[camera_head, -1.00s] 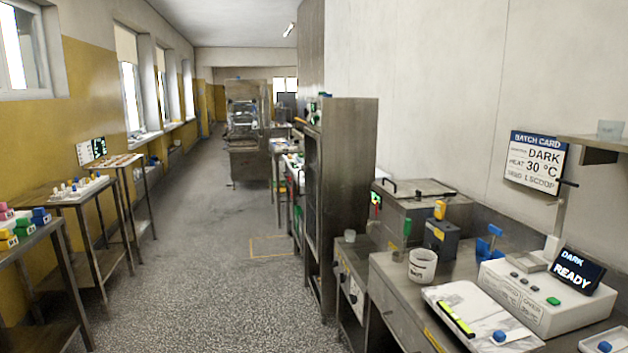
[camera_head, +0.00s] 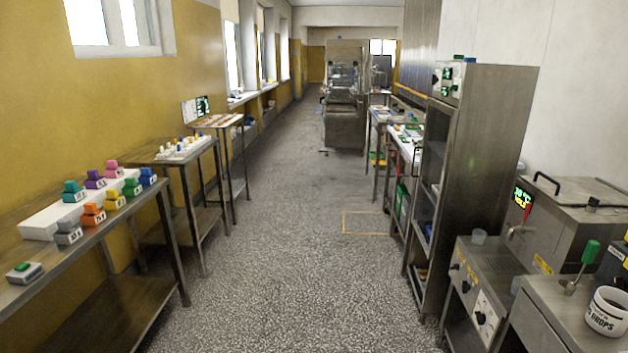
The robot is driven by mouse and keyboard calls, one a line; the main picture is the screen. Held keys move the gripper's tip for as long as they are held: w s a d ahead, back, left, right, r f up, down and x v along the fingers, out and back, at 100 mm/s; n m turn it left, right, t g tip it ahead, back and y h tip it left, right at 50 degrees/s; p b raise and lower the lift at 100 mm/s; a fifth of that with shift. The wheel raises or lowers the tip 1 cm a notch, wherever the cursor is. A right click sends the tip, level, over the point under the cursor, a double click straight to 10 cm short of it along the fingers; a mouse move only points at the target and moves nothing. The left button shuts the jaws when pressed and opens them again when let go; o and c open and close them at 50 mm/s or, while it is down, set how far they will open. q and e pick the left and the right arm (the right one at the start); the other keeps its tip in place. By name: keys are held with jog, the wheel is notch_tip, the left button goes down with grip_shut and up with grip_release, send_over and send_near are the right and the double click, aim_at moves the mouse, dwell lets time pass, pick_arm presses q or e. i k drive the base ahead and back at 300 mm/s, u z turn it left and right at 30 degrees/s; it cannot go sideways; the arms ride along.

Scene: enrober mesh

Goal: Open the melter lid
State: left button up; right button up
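The melter (camera_head: 566,245) is a steel box at the right with a lit green and yellow temperature display (camera_head: 521,200) on its front corner. Its flat steel lid (camera_head: 580,192) looks closed, with a dark bar handle (camera_head: 546,183) near its left side. The right part of the lid is cut off by the picture edge. A small tap (camera_head: 517,231) sits on the melter's front. Neither of my grippers shows in the head view.
A tall steel rack (camera_head: 478,150) stands behind the melter. A white drops tub (camera_head: 607,312) and a green-handled tool (camera_head: 588,255) are on the right bench. Tables with coloured blocks line the left wall. The speckled aisle floor (camera_head: 310,270) is clear.

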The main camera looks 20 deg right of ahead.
aim_at(564, 191)
jog(key=z, duration=0.2)
jog(key=i, duration=2.05)
jog(key=z, duration=0.8)
jog(key=i, duration=1.65)
jog(key=z, duration=2)
jog(key=i, duration=0.9)
jog(key=z, duration=0.75)
